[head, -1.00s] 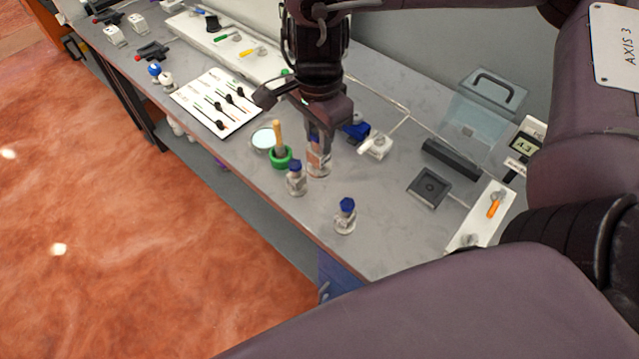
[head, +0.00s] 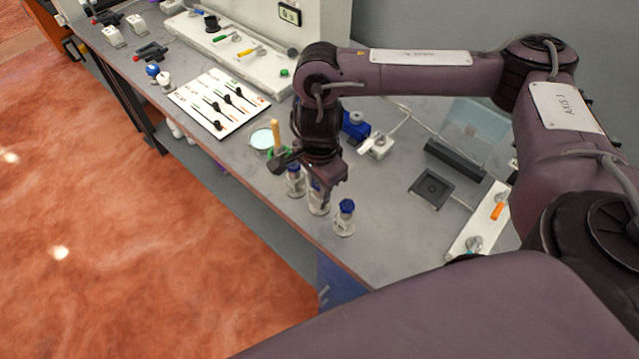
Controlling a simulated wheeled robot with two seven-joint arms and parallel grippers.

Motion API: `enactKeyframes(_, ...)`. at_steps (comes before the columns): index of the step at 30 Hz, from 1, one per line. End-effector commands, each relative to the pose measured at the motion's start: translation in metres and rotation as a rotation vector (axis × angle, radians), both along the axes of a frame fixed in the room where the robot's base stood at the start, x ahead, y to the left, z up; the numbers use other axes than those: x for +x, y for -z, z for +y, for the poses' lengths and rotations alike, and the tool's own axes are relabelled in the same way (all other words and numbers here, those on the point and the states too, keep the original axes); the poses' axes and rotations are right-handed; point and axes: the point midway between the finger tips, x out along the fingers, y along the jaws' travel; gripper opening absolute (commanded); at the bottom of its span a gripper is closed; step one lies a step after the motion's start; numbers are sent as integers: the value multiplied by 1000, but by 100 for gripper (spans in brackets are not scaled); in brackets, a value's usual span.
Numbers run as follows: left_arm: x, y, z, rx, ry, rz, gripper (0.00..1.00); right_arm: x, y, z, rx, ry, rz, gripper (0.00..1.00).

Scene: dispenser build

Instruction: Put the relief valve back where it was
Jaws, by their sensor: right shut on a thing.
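My right gripper (head: 320,184) points down near the front edge of the bench. It is shut on a small pale metal valve (head: 318,204), which I take to be the relief valve; the fingers hide its upper part. It stands in line between two similar blue-capped valves, one on the left (head: 293,184) and one on the right (head: 344,219). Its base is at or very close to the bench top; I cannot tell if it touches. My left gripper is not in view.
A blue device (head: 355,126) and white device (head: 377,146) lie farther back. A black square tray (head: 432,188) is right. Bench between tray and valves is clear.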

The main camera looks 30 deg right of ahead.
Motion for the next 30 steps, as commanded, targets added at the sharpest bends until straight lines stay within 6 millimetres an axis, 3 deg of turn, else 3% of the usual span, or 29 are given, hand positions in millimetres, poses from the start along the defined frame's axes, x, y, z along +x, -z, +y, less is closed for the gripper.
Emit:
enactKeyframes(12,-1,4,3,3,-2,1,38,1,7,0,0,0,-2,0)
enactKeyframes(13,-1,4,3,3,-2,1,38,0,7,0,0,0,-1,25)
enactKeyframes(18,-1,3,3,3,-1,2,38,0,6,0,0,0,-1,46)
enactKeyframes(30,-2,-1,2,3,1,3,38,1,-3,0,0,-2,-4,46)
